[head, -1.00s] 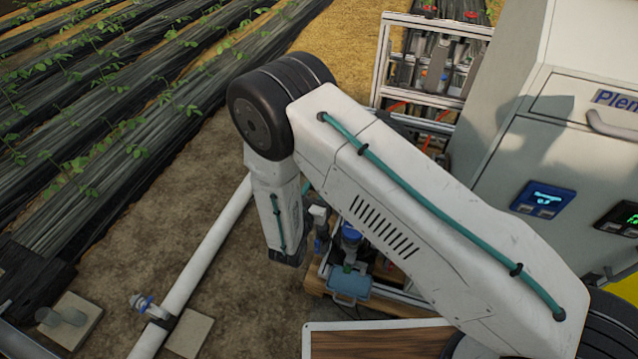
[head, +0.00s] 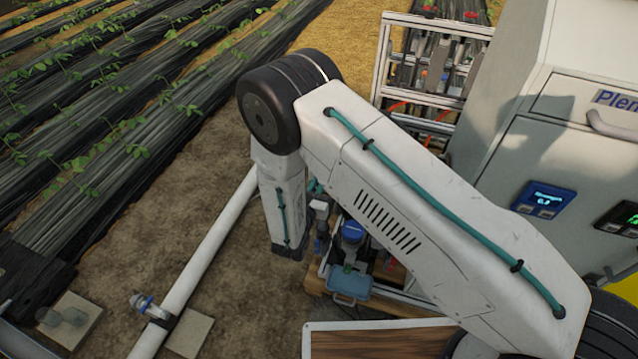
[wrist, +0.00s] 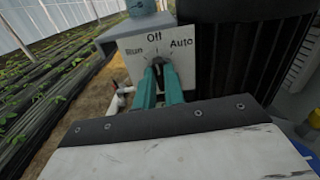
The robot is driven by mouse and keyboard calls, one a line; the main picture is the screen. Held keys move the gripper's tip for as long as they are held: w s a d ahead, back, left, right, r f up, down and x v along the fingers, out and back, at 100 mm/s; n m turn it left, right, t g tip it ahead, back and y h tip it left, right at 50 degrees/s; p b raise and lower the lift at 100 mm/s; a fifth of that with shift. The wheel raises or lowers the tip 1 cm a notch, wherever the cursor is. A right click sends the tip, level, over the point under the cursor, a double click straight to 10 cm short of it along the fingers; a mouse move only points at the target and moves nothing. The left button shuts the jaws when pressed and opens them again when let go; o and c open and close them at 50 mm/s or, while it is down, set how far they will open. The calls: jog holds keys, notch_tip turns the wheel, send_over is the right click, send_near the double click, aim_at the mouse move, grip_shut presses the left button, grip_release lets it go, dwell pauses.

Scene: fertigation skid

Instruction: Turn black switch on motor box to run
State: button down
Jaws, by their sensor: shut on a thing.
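The black switch (wrist: 158,61) sits below the Off mark, mostly hidden by the fingers. My gripper (wrist: 160,72) has its two teal fingers shut on the switch, one on each side. Which mark the switch points to cannot be told clearly. In the head view my arm hides the gripper and the switch.
A dark ribbed motor body (wrist: 238,50) stands right beside the box. In the head view a white cabinet (head: 500,150) with a blue display (head: 543,199) stands at right. A white pipe (head: 205,255) runs along the ground at left, beside the crop rows.

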jog(key=shift+a+f+n, duration=0.1)
jog(key=shift+n, duration=4.1)
jog(key=c, duration=1.5)
grip_release()
jog(key=v, duration=0.7)
jog(key=shift+s+a, duration=0.15)
jog(key=shift+s, duration=0.2)
